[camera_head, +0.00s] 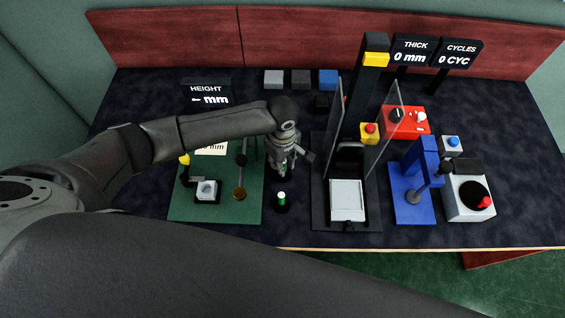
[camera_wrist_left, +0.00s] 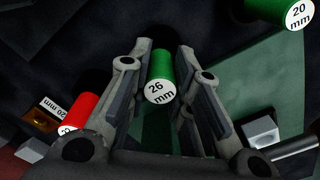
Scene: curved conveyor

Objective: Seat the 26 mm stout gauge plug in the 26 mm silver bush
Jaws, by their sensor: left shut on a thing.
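My left gripper (camera_head: 284,170) is shut on a green plug with a white end face marked "26 mm" (camera_wrist_left: 161,80). The plug sits between the two fingers in the left wrist view, its marked end facing the camera. In the head view the fingers mostly hide it. A silver block with a round opening (camera_head: 207,188) stands on the green board, left of the gripper; I cannot read a size on it. The gripper is apart from this block. My right gripper is not in view.
A green plug marked "20 mm" (camera_wrist_left: 290,12) stands near the gripper, also in the head view (camera_head: 281,198). A red plug (camera_wrist_left: 85,112) is beside the fingers. The green board (camera_head: 240,208) carries a dial stand. A black press with clear guards (camera_head: 348,200) stands to the right.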

